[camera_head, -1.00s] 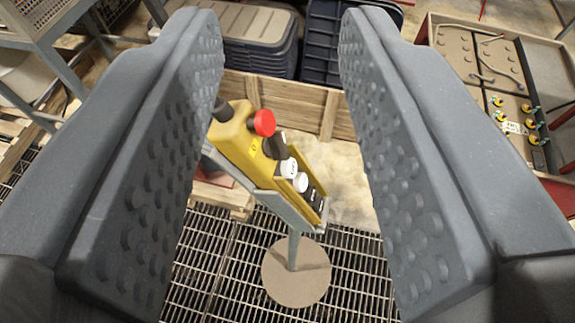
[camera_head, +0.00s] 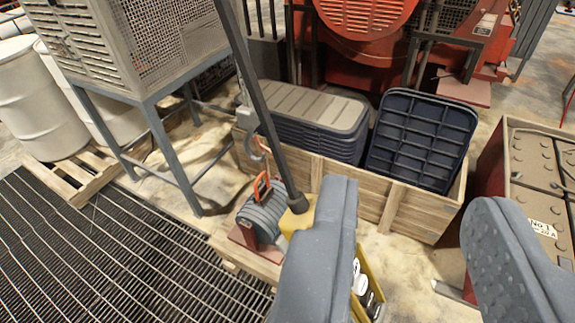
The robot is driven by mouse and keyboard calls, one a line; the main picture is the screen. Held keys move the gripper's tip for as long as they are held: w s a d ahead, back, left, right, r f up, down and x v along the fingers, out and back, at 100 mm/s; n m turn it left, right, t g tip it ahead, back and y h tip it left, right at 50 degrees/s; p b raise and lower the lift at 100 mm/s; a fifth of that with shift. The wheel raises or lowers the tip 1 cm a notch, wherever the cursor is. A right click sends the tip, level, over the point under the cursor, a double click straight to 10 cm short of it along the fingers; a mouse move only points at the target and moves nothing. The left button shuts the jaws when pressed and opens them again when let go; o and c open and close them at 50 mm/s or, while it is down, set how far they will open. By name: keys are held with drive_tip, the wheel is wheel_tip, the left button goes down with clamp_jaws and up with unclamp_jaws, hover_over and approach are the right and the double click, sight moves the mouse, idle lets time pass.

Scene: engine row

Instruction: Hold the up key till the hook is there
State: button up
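The yellow push-button pendant (camera_head: 298,217) hangs tilted at the lower end of a black cable or rod (camera_head: 255,95). Its middle is hidden behind the left finger; white and dark buttons show just right of that finger, but I cannot tell which is the up key. My gripper (camera_head: 410,220) is open, with a wide gap between its grey fingers. The left finger overlaps the pendant; I cannot tell whether they touch. A small grey hook (camera_head: 259,152) hangs left of the cable, above a grey ribbed load (camera_head: 266,215) with an orange lifting loop (camera_head: 262,186).
A wooden crate (camera_head: 395,205) behind the pendant holds dark bins and lids. A caged metal stand (camera_head: 165,40) and white drums (camera_head: 35,105) are at left. A red-sided box (camera_head: 490,175) stands at right. Floor grating (camera_head: 110,260) fills the lower left.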

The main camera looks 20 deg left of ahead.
clamp_jaws()
idle(0.5)
